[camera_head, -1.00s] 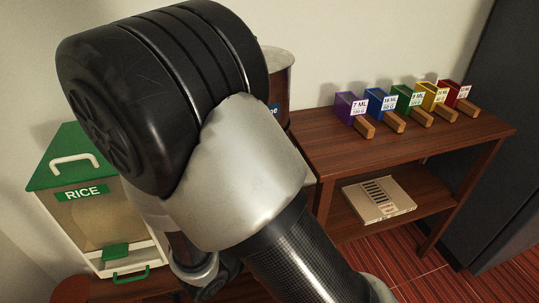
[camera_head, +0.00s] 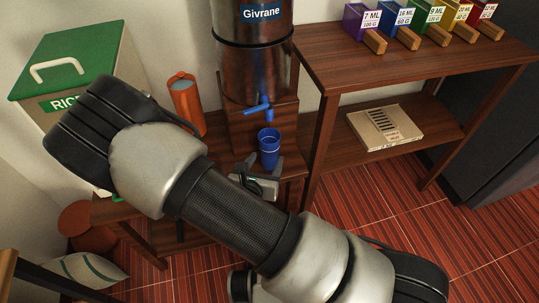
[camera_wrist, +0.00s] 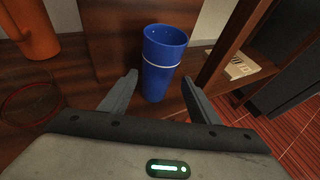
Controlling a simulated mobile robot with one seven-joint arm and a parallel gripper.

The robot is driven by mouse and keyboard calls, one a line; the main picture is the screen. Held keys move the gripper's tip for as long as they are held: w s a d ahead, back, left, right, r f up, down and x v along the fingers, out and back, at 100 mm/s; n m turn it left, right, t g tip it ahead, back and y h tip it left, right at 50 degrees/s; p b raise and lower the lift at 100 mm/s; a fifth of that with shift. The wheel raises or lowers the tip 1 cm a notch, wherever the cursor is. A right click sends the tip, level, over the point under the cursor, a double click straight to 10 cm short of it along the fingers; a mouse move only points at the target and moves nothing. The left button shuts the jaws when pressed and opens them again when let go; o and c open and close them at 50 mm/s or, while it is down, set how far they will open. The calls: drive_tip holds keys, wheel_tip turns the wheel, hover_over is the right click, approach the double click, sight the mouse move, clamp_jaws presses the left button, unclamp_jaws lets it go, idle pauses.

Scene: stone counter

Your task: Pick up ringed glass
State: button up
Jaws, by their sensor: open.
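The ringed glass (camera_head: 269,146) is a blue tumbler with a pale ring around it. It stands upright on the low wooden bench, below the blue tap of the dispenser. In the wrist view the ringed glass (camera_wrist: 161,68) stands just ahead, between and slightly beyond my fingertips. My gripper (camera_head: 263,178) is close in front of the glass. In the wrist view my gripper (camera_wrist: 159,85) is open, with one finger on each side of the glass's lower part and visible gaps. The glass's base shows between the fingers.
The metal dispenser (camera_head: 252,65) with its blue tap (camera_head: 262,107) rises behind the glass. An orange container (camera_head: 186,104) stands to the left, beside the rice bin (camera_head: 75,65). A wooden shelf (camera_head: 430,70) with several coloured scoops stands right. A clear round dish (camera_wrist: 28,104) lies left in the wrist view.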

drive_tip(key=b+x, duration=0.1)
drive_tip(key=x, duration=0.5)
drive_tip(key=shift+w+f+b, duration=0.1)
drive_tip(key=shift+w+b, duration=0.25)
drive_tip(key=shift+b, duration=0.05)
drive_tip(key=shift+a, duration=0.1)
drive_tip(key=c, duration=1)
drive_tip(key=shift+c, duration=0.8)
drive_tip(key=shift+r, duration=0.25)
